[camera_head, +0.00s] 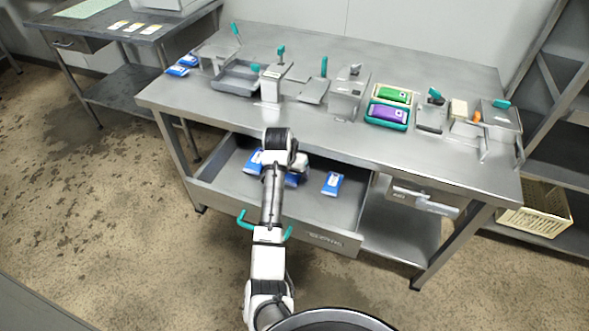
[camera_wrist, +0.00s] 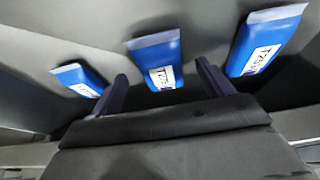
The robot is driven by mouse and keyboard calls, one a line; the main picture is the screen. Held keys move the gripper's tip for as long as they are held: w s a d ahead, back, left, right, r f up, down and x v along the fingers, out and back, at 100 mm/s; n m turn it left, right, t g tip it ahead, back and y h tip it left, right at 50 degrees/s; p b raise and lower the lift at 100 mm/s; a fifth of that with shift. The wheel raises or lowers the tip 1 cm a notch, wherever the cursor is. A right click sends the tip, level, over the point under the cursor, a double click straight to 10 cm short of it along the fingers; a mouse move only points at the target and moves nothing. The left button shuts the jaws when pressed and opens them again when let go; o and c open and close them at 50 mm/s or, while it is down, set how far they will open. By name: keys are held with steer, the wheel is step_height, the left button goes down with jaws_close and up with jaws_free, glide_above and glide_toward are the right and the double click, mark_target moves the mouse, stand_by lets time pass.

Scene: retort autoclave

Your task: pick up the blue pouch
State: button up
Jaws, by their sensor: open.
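Three blue pouches with white labels lie in the open drawer (camera_head: 232,182) under the steel table. In the head view the left blue pouch (camera_head: 253,163) and the middle blue pouch (camera_head: 291,180) are partly hidden by my arm; the right blue pouch (camera_head: 333,184) is in clear view. My gripper (camera_wrist: 163,84) is open and empty. In the wrist view the middle blue pouch (camera_wrist: 158,62) shows between and beyond the fingertips. Another blue pouch (camera_wrist: 79,79) is left of the fingers and one (camera_wrist: 266,42) is to the right. I see no contact with any pouch.
More blue pouches (camera_head: 178,70) lie at the table's left end. A tray with green and purple pouches (camera_head: 388,112) and several metal fixtures stand on the tabletop (camera_head: 330,137) above the drawer. A yellow crate (camera_head: 540,208) sits on the right shelf.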

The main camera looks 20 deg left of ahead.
steer(key=shift+x, duration=1.25)
steer(key=c, duration=1.1)
steer(key=shift+r, duration=0.1)
